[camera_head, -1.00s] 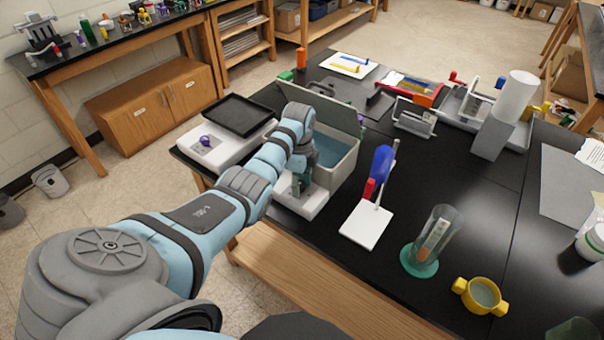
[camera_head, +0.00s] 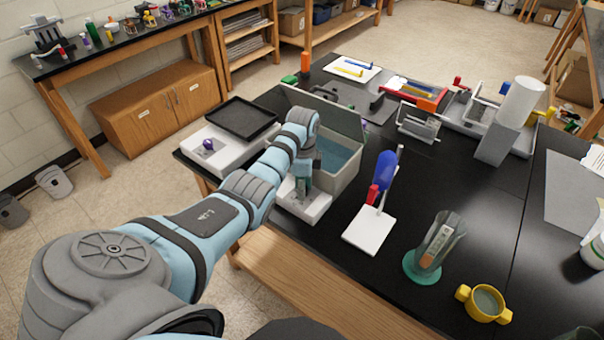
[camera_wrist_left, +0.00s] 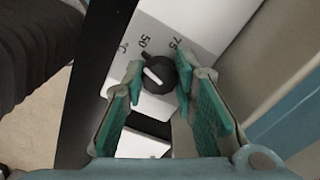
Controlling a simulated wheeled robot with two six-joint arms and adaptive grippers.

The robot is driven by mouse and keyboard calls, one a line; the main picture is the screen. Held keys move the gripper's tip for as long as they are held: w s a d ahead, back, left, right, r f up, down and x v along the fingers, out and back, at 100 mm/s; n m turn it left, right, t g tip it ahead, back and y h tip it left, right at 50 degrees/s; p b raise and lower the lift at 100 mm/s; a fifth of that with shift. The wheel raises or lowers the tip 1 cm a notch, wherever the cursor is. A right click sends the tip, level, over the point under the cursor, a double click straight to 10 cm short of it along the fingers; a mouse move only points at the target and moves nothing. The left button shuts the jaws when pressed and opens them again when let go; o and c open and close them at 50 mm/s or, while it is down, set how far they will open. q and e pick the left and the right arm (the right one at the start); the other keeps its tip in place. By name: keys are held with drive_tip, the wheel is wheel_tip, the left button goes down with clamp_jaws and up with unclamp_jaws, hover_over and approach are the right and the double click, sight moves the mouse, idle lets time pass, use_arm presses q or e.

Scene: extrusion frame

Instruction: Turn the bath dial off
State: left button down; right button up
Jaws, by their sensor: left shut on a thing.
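The water bath (camera_head: 352,178) is a grey box with blue water and a raised lid, on the near left of the black bench. Its white front panel (camera_head: 312,207) juts toward me. The black round bath dial (camera_wrist_left: 158,75) with a white pointer line shows in the left wrist view, beside the printed marks 50 and 75 °C. The pointer line lies slanted, its upper end toward the 50 side. My left gripper (camera_head: 300,192) reaches down over the panel, its green-padded fingertips (camera_wrist_left: 160,78) shut on the dial's sides. In the head view the gripper hides the dial. My right gripper is not in view.
A white scale-like device (camera_head: 195,150) with a purple knob stands left of the bath. A white stand (camera_head: 370,230) with a blue and a red part is close on the right. A glass cylinder (camera_head: 436,240) and a yellow cup (camera_head: 484,303) stand further right.

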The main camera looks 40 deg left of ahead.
use_arm(q)
drive_tip(key=n, duration=1.2)
drive_tip(key=shift+w+r+n, duration=0.1)
drive_tip(key=shift+n, duration=0.2)
drive_tip(key=n, duration=0.4)
drive_tip(key=shift+n, duration=2.2)
drive_tip(key=c, duration=1.6)
unclamp_jaws()
